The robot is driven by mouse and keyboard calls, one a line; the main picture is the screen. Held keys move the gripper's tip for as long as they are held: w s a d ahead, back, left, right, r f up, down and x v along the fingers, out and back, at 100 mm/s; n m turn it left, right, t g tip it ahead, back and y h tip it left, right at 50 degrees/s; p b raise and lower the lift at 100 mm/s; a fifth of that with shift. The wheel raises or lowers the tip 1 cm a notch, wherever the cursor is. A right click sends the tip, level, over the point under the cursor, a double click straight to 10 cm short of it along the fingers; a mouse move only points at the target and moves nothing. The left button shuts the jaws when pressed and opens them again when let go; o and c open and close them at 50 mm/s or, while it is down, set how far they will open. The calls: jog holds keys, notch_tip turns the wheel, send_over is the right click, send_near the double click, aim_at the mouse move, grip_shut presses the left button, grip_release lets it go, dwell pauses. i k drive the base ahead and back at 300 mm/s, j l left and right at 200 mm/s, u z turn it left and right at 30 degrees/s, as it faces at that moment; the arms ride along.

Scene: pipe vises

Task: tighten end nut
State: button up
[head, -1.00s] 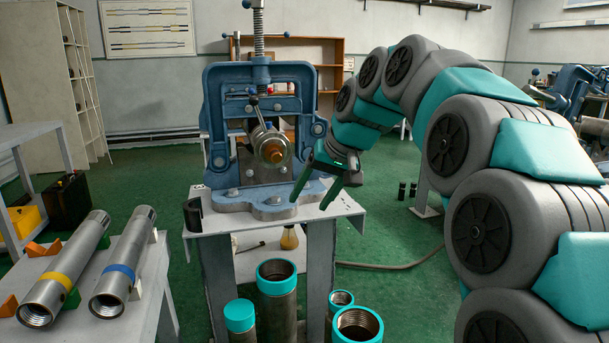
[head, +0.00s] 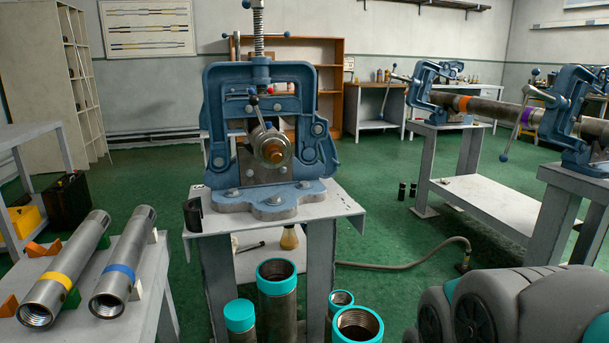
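The blue pipe vise (head: 221,95) stands upright on a grey metal stand in the middle of the head view. In its jaws is a round metal end nut (head: 287,145) facing me, with a brass-coloured core (head: 272,151) at its centre. How tight the nut is cannot be told. My gripper is out of view; only a grey part of my arm shows at the lower right. Nothing of mine touches the vise.
Two pipes, one with a yellow band (head: 62,279) and one with a blue band (head: 119,275), lie on the left table. Teal-ended pipes (head: 277,292) stand in front of the vise stand. Two more vises (head: 576,120) hold a long pipe at right.

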aim_at(253, 100)
jog(key=i+j, duration=0.1)
jog(key=i+j+u, duration=0.1)
jog(key=i+u, duration=0.2)
jog(key=u, duration=0.15)
jog(key=i+u, duration=0.25)
jog(key=u, duration=0.2)
